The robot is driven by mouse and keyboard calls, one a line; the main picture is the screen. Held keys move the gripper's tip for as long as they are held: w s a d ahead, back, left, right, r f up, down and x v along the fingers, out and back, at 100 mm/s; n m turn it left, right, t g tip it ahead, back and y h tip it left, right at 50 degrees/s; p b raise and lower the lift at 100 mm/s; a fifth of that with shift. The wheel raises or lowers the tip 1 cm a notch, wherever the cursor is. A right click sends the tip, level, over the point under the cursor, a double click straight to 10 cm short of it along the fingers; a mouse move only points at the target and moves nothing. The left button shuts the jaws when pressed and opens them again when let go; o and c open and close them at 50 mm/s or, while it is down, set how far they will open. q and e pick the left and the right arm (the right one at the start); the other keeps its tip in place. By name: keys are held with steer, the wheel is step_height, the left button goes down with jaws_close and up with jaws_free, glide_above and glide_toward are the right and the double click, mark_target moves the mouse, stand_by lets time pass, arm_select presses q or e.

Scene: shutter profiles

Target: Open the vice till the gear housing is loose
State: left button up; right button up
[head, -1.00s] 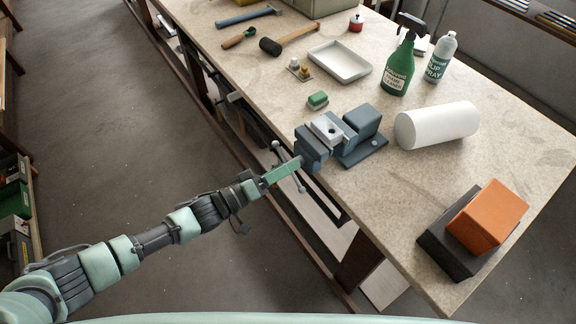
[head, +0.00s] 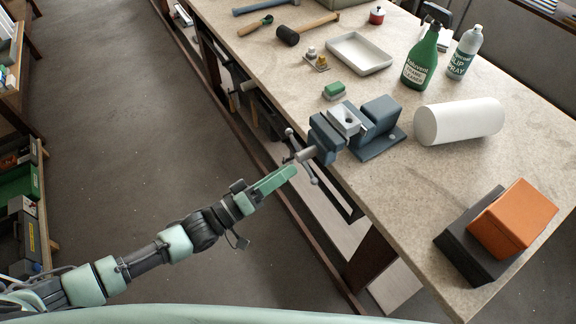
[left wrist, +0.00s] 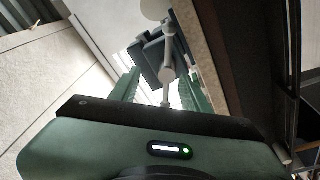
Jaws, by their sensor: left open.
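The blue-grey vice (head: 379,132) stands at the bench's near edge in the head view. The pale grey gear housing (head: 345,121) sits between its jaws; I cannot tell any gap there. The vice's screw and bar handle (head: 290,136) stick out past the edge, the bar tilted. My left gripper (head: 291,172) is open and empty, just short of the handle. In the left wrist view its green fingers (left wrist: 163,88) stand either side of the grey handle (left wrist: 167,77), with the vice (left wrist: 150,60) beyond. My right gripper is out of view.
Bare bench lies between the roll and the orange box.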

mark_target(300, 156)
arm_select(q)
steer(key=w+d+t, duration=0.1)
steer(key=w+d+n+t+y, duration=0.1)
steer(key=w, duration=0.1)
steer(key=w+d+n+t+y, duration=0.1)
steer(key=w+d+t, duration=0.1)
steer(key=shift+w+r+b, duration=0.1)
steer(key=shift+w+b, duration=0.1)
steer(key=shift+b, duration=0.15)
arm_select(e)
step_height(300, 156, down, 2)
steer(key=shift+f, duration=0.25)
arm_select(q)
jaws_close()
stand_by(1.2)
